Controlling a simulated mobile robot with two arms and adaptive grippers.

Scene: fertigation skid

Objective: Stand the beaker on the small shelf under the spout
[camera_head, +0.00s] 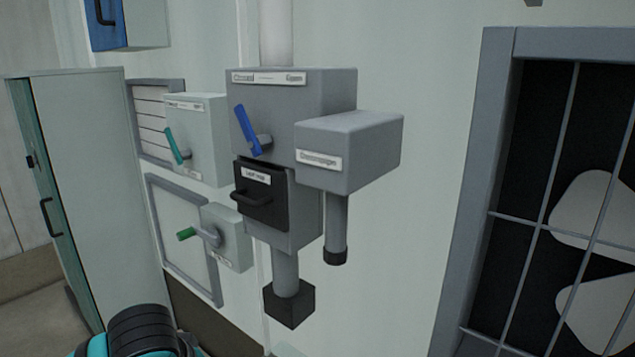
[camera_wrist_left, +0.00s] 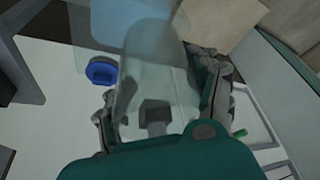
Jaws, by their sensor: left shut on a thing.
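The beaker (camera_wrist_left: 150,65) is clear and see-through in the left wrist view. My left gripper (camera_wrist_left: 163,100) is shut on it, with one finger on each side. In the head view only part of my left arm shows at the bottom left; the gripper and beaker are out of that picture. The spout (camera_head: 336,225) is a grey pipe with a black tip, hanging under a grey box (camera_head: 350,150) on the wall unit. A pale sliver (camera_head: 288,350) at the bottom edge may be the small shelf; I cannot tell. My right gripper is not in view.
The wall unit has a blue lever (camera_head: 247,130), a teal lever (camera_head: 176,146), a green-tipped handle (camera_head: 196,234) and a black drawer (camera_head: 262,195). A black block (camera_head: 289,303) hangs left of the spout. A cabinet (camera_head: 100,180) stands left; a grey-framed grid (camera_head: 490,190) is right.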

